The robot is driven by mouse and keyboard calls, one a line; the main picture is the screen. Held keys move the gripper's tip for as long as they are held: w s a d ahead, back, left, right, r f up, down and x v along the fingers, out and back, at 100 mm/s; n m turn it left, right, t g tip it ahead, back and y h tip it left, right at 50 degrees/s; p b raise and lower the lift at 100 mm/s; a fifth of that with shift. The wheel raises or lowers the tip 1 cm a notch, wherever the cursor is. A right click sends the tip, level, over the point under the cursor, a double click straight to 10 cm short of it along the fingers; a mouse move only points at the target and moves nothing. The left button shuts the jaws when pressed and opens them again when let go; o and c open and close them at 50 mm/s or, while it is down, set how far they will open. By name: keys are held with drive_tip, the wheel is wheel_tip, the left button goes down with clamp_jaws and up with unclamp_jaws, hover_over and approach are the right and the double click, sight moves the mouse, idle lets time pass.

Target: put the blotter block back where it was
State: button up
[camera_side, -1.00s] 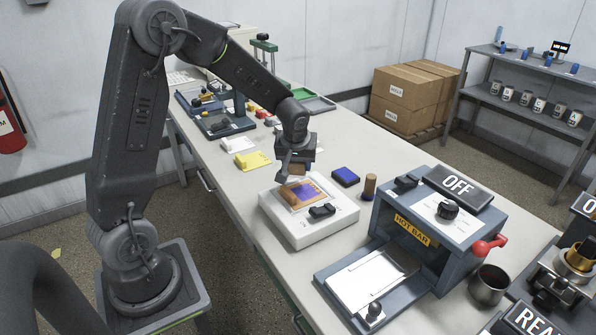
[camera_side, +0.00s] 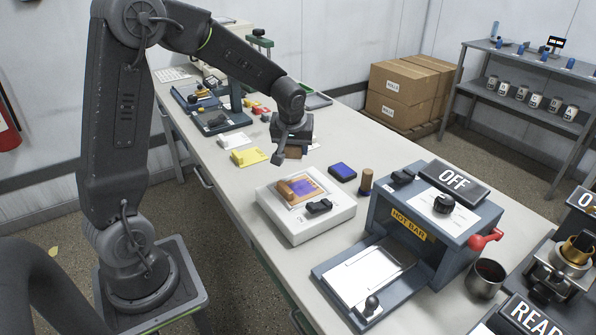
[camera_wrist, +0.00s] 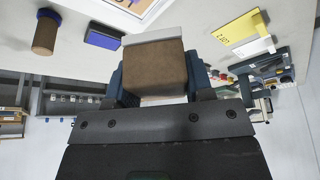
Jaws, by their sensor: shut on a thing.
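The blotter block (camera_wrist: 154,72), brown with a pale grey pad along one edge, is between my gripper's fingers in the wrist view. In the side view part of the block (camera_side: 296,153) shows below my gripper (camera_side: 290,147), which is shut on it. Whether the block touches the table is hard to tell.
A purple sheet (camera_side: 309,187) lies on the white box's top. A blue pad (camera_side: 342,172) and an upright brown cylinder (camera_side: 365,182) stand to the right. The hot bar unit (camera_side: 436,226) is at front right. White and yellow blocks lie left.

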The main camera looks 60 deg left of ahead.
drive_tip(key=s+a+f, duration=0.1)
drive_tip(key=s+a, duration=0.1)
drive_tip(key=a, duration=0.6)
drive_tip(key=s+a+f, duration=0.1)
drive_tip(key=s+a, duration=0.2)
drive_tip(key=a, duration=0.5)
drive_tip(key=m, duration=0.1)
hover_over(291, 169)
drive_tip(key=s+d, duration=0.1)
wheel_tip(291, 169, down, 7)
drive_tip(key=shift+r, duration=0.2)
drive_tip(key=shift+f, duration=2.05)
drive_tip(key=shift+f, duration=0.15)
drive_tip(key=o, duration=0.9)
